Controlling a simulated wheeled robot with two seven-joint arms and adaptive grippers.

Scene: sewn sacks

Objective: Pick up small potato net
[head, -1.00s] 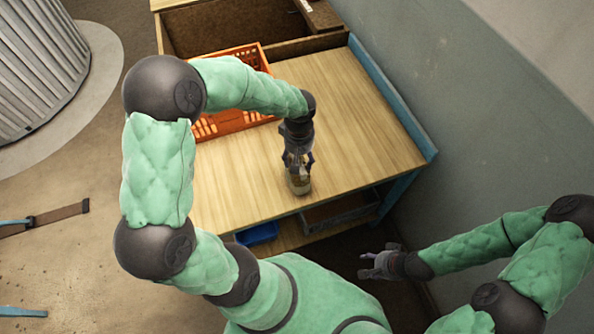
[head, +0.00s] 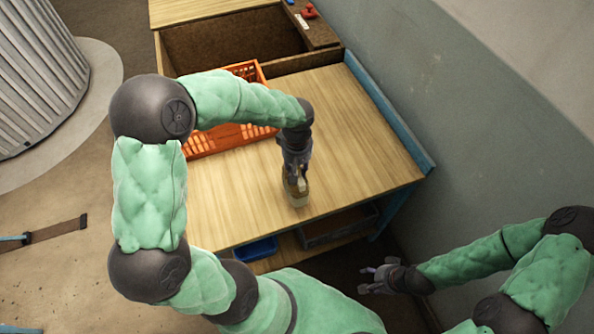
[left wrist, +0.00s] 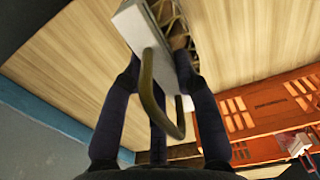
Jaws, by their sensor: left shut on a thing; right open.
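The small potato net (head: 298,200) is a small pale and brown bundle over the near part of the wooden table. My left gripper (head: 295,178) points down from above and is shut on its upper part. In the left wrist view the net (left wrist: 178,22) shows brown mesh, a pale grey band and an olive loop handle between my dark fingers (left wrist: 160,75). I cannot tell whether its bottom touches the table. My right gripper (head: 372,279) is open and empty, low beside the table's front right.
An orange crate (head: 240,139) stands on the wooden table (head: 370,130) behind my left arm. A deep brown box section (head: 225,45) is at the back. A blue bin (head: 256,249) and a dark bin (head: 338,228) sit below the top. The table's right half is clear.

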